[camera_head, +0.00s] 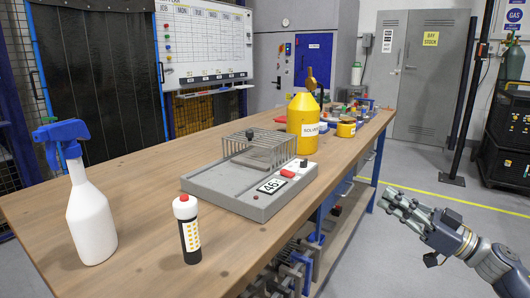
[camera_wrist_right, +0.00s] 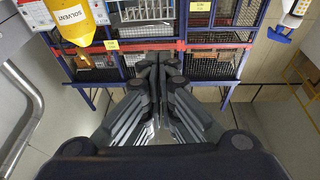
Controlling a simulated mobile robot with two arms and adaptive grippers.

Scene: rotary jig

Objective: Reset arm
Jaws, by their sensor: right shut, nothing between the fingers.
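My right gripper (camera_head: 402,204) is in the head view at the lower right, out past the bench's right edge and above the floor. Its fingers are closed together with nothing between them. In the right wrist view the same gripper (camera_wrist_right: 160,68) points toward wire-mesh shelving, its fingertips together. My right arm comes in from the lower right corner. The grey jig (camera_head: 246,196), with a wire cage and a "46" label, sits on the wooden bench (camera_head: 150,190), apart from the gripper. My left gripper is not in view.
On the bench stand a white spray bottle with blue head (camera_head: 90,215), a black-and-white canister (camera_head: 188,232) and a yellow solvent bottle (camera_head: 302,120). A yellow tin (camera_head: 346,129) and small parts are farther back. Grey cabinets (camera_head: 432,70) stand behind. The floor right of the bench is open.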

